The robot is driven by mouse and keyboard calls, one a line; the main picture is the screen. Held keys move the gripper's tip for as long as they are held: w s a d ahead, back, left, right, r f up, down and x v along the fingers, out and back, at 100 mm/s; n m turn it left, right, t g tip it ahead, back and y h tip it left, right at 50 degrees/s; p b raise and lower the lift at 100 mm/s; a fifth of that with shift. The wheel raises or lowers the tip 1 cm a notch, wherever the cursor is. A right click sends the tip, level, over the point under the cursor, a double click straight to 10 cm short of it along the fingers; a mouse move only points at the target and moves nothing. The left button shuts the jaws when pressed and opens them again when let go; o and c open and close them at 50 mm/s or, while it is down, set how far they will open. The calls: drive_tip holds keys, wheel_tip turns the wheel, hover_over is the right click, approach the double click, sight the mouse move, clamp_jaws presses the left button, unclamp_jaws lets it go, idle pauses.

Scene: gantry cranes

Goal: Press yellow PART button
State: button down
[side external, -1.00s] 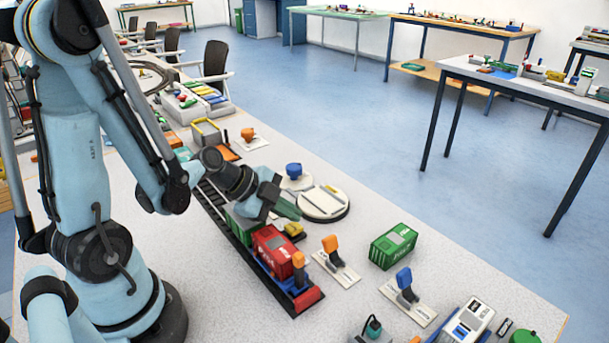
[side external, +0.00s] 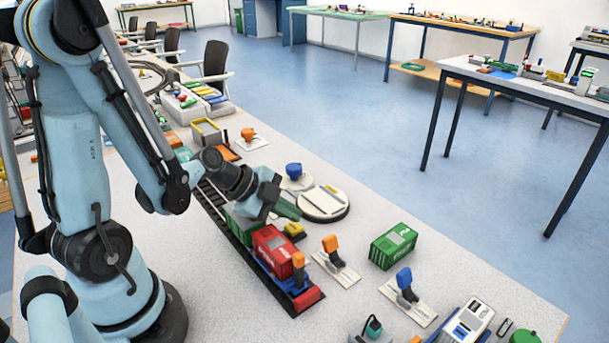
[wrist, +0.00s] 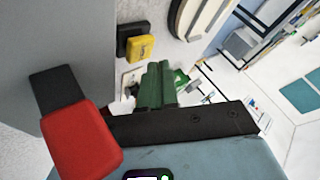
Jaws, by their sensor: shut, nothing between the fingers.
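The yellow button (side external: 293,228) sits on the table beside the train track, just right of my gripper. In the wrist view the yellow button (wrist: 140,48) shows at the upper middle, with a black block beside it and small unreadable lettering on its face. My gripper (side external: 267,207) is shut and empty, pointing downward near the button. I see a gap between them in the picture, but cannot tell their exact distance. The fingertips are partly hidden in the side view. A green piece (wrist: 155,85) shows below the button in the wrist view.
An orange lever (side external: 332,245), a blue lever (side external: 404,278) and a loose green container (side external: 393,246) lie to the right. A round turntable (side external: 323,204) is behind the button.

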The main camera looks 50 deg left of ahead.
sight(289, 227)
idle(0.4)
drive_tip(key=shift+r, duration=2.5)
drive_tip(key=s+d+r+n+g+y, duration=0.1)
drive_tip(key=s+d+r+n+y, duration=0.2)
drive_tip(key=n, duration=1)
drive_tip(key=shift+s+r+n+y, duration=0.4)
drive_tip(key=shift+s+r, duration=0.05)
drive_tip(key=shift+r, duration=0.4)
drive_tip(key=shift+d, duration=0.1)
drive_tip(key=shift+w+a+r+g, duration=0.35)
drive_tip(key=shift+w+r+g, duration=0.25)
drive_tip(key=shift+g, duration=0.65)
drive_tip(key=shift+w+a+r+g, duration=0.35)
drive_tip(key=shift+w+g, duration=0.3)
drive_tip(key=shift+g, duration=0.55)
drive_tip(key=shift+w+a+r+g, duration=0.3)
drive_tip(key=shift+w+r+g, duration=0.3)
drive_tip(key=shift+g, duration=0.65)
